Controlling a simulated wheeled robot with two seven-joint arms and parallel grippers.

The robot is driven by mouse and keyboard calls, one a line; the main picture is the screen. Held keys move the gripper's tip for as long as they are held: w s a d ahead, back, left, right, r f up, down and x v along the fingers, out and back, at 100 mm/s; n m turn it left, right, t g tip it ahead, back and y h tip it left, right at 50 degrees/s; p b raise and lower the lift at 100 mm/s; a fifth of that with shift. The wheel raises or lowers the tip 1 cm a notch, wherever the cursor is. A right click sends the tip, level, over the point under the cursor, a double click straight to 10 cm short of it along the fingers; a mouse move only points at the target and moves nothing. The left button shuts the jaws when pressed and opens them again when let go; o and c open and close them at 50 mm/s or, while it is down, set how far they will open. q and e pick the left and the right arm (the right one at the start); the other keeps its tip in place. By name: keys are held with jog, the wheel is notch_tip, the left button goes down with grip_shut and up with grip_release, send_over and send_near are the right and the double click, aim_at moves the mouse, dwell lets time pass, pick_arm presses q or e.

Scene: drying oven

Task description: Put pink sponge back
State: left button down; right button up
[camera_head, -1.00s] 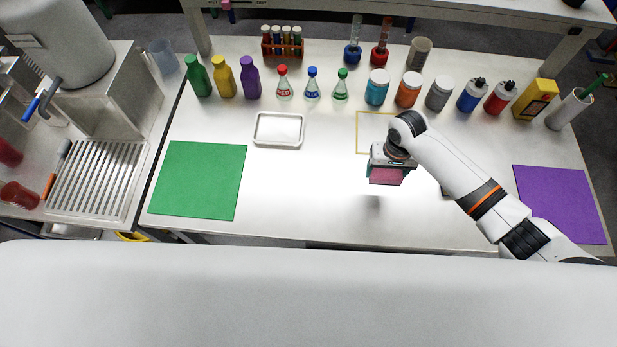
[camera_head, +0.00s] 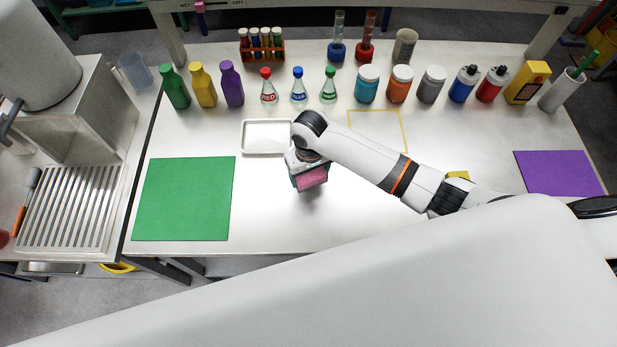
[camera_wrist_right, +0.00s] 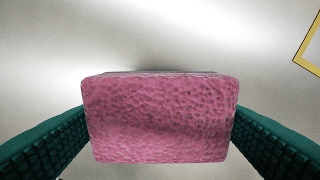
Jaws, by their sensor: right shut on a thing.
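The pink sponge (camera_head: 312,179) is held in my right gripper (camera_head: 309,182) above the white table, just in front of the white tray. In the right wrist view the sponge (camera_wrist_right: 160,118) fills the middle, with the green gripper fingers against its left and right sides. My right gripper is shut on it. A yellow square outline (camera_head: 404,132) is marked on the table to the right of the gripper; a corner of a yellow outline (camera_wrist_right: 307,60) shows at the upper right of the wrist view. My left gripper does not show.
The white tray (camera_head: 247,150) lies behind my right gripper. A green mat (camera_head: 184,198) lies at left and a purple mat (camera_head: 558,172) at right. Flasks, bottles and jars stand along the back. A yellow object (camera_head: 458,175) shows partly behind my right arm. A ribbed sink drainer (camera_head: 72,210) is at far left.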

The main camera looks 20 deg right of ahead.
aim_at(310, 180)
notch_tip(310, 180, down, 3)
jog(key=shift+r, duration=0.2)
jog(key=shift+f, duration=0.4)
jog(key=shift+f, duration=0.1)
jog(key=o, duration=0.9)
notch_tip(310, 180, up, 12)
jog(key=shift+r, duration=0.15)
